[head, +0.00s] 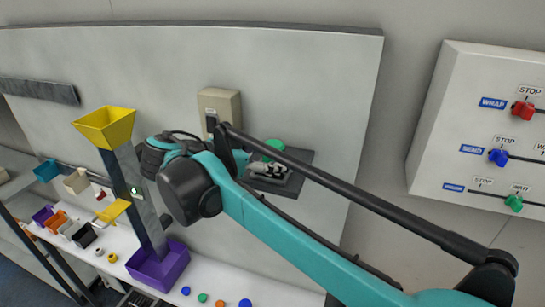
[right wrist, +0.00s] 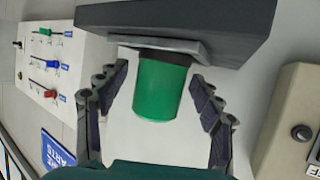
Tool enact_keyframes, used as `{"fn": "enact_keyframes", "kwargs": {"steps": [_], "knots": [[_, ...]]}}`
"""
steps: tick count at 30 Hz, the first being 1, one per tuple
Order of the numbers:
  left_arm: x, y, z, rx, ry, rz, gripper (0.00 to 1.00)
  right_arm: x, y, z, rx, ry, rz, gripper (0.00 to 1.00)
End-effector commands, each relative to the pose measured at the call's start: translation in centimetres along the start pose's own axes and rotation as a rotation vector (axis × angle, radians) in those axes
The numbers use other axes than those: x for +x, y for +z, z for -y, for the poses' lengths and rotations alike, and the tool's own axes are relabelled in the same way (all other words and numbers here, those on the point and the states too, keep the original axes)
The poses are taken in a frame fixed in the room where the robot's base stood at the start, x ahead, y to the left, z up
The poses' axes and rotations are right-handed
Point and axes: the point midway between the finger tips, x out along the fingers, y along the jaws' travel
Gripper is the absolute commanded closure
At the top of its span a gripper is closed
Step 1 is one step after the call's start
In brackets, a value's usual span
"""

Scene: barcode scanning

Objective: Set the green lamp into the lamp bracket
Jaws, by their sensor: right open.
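The green lamp (right wrist: 160,90) is a green cylinder with a dark base, between the spread fingers of my right gripper (right wrist: 159,74). Gaps show on both sides of it. Its base end meets a grey part of the dark lamp bracket (right wrist: 235,18) in the right wrist view; how deep it sits cannot be told. In the head view the green lamp (head: 274,147) shows partly behind my arm, at the dark bracket (head: 296,184) on the grey wall panel. My right gripper (head: 266,170) is open there, partly hidden. My left gripper is not in view.
A beige switch box (head: 221,104) is on the panel just left of the bracket. A white board (head: 480,110) with red, blue and green knobs stands right. A yellow funnel (head: 105,126) on a grey column, a purple bin (head: 158,266) and small parts are at the left.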

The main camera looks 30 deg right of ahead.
Motion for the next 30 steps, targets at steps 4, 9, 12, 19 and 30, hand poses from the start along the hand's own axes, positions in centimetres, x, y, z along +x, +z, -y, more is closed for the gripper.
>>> {"fn": "enact_keyframes", "kwargs": {"steps": [4, 9, 12, 19, 30], "knots": [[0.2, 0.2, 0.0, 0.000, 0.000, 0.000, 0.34, -1.0, 0.1, 0.1, -0.001, -0.003, 0.000, 0.34], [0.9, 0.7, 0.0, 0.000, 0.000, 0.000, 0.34, -4.2, 0.2, 0.1, -0.003, -0.005, 0.000, 0.34], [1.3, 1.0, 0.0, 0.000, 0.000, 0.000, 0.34, -6.5, 0.2, 0.1, -0.002, -0.006, -0.001, 0.34], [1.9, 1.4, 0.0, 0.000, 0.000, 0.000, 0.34, -10.6, 0.1, 0.1, -0.001, -0.002, 0.000, 0.34], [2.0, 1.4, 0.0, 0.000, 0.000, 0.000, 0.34, -12.0, 0.0, 0.0, 0.000, 0.000, 0.000, 0.34]]}}
